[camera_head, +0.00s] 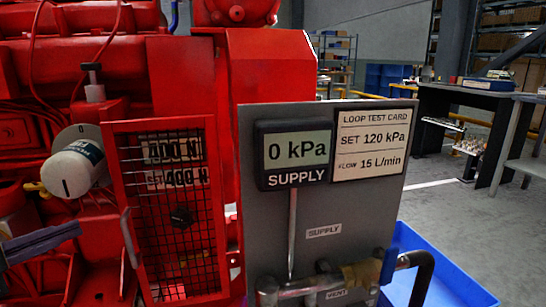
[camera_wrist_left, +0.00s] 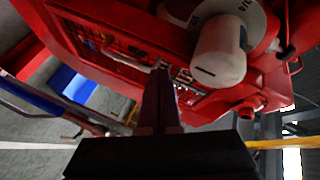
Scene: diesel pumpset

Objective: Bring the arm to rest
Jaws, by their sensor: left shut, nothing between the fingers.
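My left gripper (camera_head: 76,230) comes in at the lower left edge of the head view. Its dark fingers point right, in front of the red pumpset (camera_head: 190,80). In the left wrist view the left gripper's fingers (camera_wrist_left: 160,75) lie together, shut and empty. I cannot tell how large the gap between the fingers and the machine is. My right gripper is in neither view.
A red mesh guard (camera_head: 168,215) stands right of the gripper. A grey panel (camera_head: 350,220) carries a gauge reading 0 kPa (camera_head: 296,153), a test card (camera_head: 372,142) and pipes (camera_head: 330,287). A blue bin (camera_head: 455,285) sits lower right. Open floor lies beyond.

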